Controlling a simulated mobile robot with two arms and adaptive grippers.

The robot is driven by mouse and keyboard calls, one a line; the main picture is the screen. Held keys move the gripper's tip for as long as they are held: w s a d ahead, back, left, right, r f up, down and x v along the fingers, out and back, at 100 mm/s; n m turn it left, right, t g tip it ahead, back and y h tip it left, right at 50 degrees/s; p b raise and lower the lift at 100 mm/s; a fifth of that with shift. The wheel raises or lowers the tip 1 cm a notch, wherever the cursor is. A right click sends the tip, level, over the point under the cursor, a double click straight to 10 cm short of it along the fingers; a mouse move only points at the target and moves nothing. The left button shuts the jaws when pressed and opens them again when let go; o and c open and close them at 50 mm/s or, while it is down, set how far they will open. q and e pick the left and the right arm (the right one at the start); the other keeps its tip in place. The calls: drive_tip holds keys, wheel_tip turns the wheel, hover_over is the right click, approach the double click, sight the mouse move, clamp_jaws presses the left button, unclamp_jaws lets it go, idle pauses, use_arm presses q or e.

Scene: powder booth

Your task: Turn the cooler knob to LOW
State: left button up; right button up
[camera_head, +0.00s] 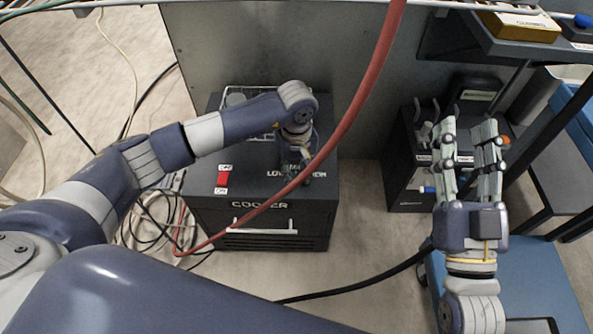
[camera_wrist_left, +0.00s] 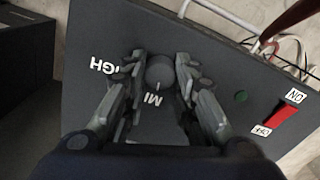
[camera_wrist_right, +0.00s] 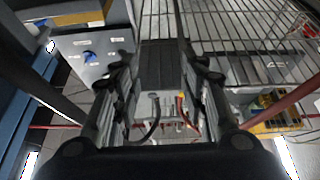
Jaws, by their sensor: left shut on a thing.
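The cooler (camera_head: 320,228) is a dark box with white lettering on top. Its round dark knob (camera_wrist_left: 159,69) shows in the left wrist view, near an upside-down MID label, partly hidden, with HIGH to the left. My left gripper (camera_head: 297,172) reaches down over the cooler top, its fingers (camera_wrist_left: 160,80) closed on either side of the knob. In the head view the gripper hides the knob, and LOW is readable left of it. I cannot tell clearly where the knob's pointer aims. My right gripper (camera_head: 467,135) is open and empty, far right of the cooler.
A red rocker switch (camera_head: 223,179) sits on the cooler's left top. A red hose (camera_head: 352,112) crosses in front of the cooler. A wire rack (camera_head: 258,134) stands behind my left wrist. A dark cabinet (camera_head: 404,172) stands beside my right gripper.

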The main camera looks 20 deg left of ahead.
use_arm(q)
drive_tip(key=shift+n, duration=0.9)
drive_tip(key=n, duration=0.3)
drive_tip(key=shift+n+p, duration=0.4)
drive_tip(key=shift+n, duration=1.1)
drive_tip(key=shift+n+p, duration=0.45)
drive_tip(key=shift+n, duration=0.65)
use_arm(e)
wheel_tip(320, 180, down, 8)
drive_tip(key=w+g+h, duration=0.1)
drive_tip(key=g+h, duration=0.1)
drive_tip(key=g, duration=0.2)
drive_tip(key=shift+w+d+f+g, duration=0.2)
drive_tip(key=shift+w+d+g, duration=0.1)
drive_tip(key=shift+d, duration=0.1)
use_arm(q)
drive_tip(key=o, duration=1.1)
drive_tip(key=shift+r, duration=0.1)
use_arm(e)
drive_tip(key=shift+f, duration=0.1)
